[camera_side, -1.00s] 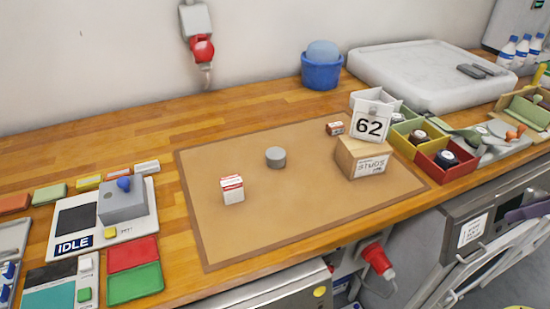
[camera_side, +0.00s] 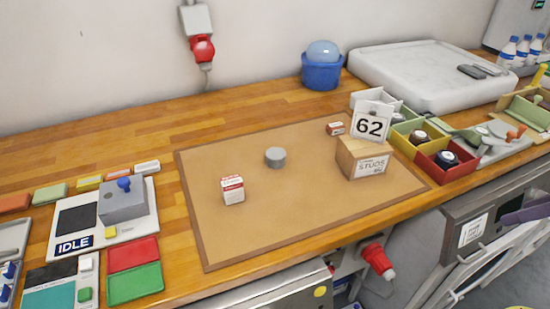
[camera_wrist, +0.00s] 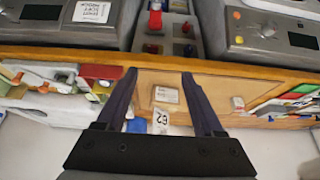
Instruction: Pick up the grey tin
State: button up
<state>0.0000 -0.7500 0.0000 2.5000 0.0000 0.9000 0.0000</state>
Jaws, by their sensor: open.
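The grey tin (camera_side: 275,158) is a short round cylinder. It stands upright near the middle of the brown mat (camera_side: 222,246) in the side view, with clear mat around it. I cannot make out the tin in the wrist view. My gripper (camera_wrist: 159,75) shows in the wrist view with its two dark fingers apart and nothing held between them. The cardboard box and the white "62" card appear in the gap, beyond the fingers. My gripper does not show in the side view, so its distance from the tin is unclear.
A red-and-white carton (camera_side: 233,190) stands left of the tin. The cardboard box (camera_side: 364,158) with the "62" card (camera_side: 370,124) stands at the right, and a small red-brown box (camera_side: 335,129) lies behind. A blue bucket (camera_side: 321,74) is at the back.

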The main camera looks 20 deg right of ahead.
jog(key=o, duration=0.4)
jog(key=w+a+r+n+y, duration=0.2)
jog(key=w+a+r+n, duration=0.15)
jog(key=w+r, duration=0.65)
jog(key=n+g+y, duration=0.1)
jog(key=n+y, duration=0.3)
jog(key=n, duration=0.4)
send_over(276, 153)
jog(key=s+d, duration=0.2)
jog(key=d, duration=0.2)
notch_tip(276, 153, down, 5)
jog(key=f, duration=1.4)
jog(key=shift+s+a+f, duration=0.1)
jog(key=shift+s+a, duration=0.05)
jog(key=shift+s, duration=0.05)
jog(key=shift+x, duration=1.25)
jog(key=shift+s+x, duration=0.1)
jog(key=shift+x, duration=1.2)
jog(key=shift+s+x, duration=0.15)
jog(key=shift+x, duration=1.2)
